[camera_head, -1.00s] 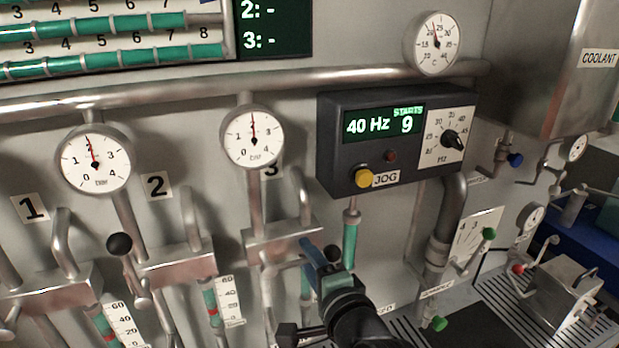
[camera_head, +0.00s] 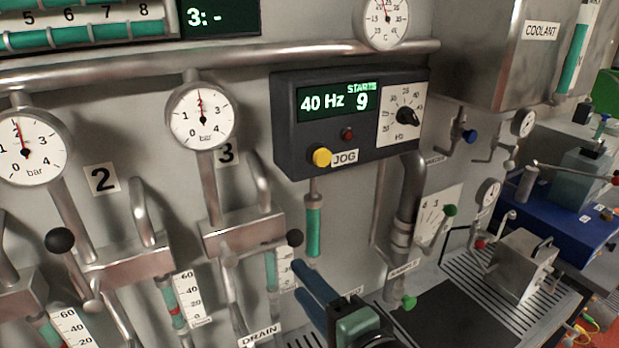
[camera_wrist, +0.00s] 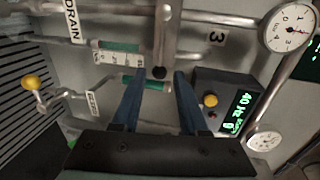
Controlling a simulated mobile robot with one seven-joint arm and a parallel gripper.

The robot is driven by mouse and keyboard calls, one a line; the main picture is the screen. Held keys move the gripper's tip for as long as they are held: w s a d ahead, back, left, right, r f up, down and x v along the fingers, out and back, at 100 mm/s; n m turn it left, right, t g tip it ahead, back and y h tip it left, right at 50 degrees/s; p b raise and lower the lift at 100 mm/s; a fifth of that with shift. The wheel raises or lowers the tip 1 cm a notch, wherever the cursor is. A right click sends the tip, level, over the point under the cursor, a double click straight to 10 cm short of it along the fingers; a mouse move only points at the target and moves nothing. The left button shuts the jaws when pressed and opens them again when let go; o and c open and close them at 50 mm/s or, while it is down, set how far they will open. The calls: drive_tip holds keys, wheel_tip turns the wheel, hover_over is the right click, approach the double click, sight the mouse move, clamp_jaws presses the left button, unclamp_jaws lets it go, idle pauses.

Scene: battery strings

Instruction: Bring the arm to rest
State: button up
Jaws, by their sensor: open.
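My gripper (camera_head: 318,278) is at the bottom middle of the head view, in front of the panel, below the control box. Its two blue fingers also show in the wrist view (camera_wrist: 159,76), spread apart with nothing held between them. The rest of my arm is mostly out of view.
The dark control box (camera_head: 350,122) reads 40 Hz and 9 starts, with a yellow jog button (camera_head: 321,157). Pipes, gauges and valve levers (camera_head: 60,240) crowd the left. A grated bench (camera_head: 470,300) with a metal block (camera_head: 522,262) lies at the lower right.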

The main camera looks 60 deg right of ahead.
drive_tip(key=shift+s+a+r, duration=0.1)
drive_tip(key=shift+s+a, duration=0.1)
drive_tip(key=shift+s, duration=0.15)
idle(0.4)
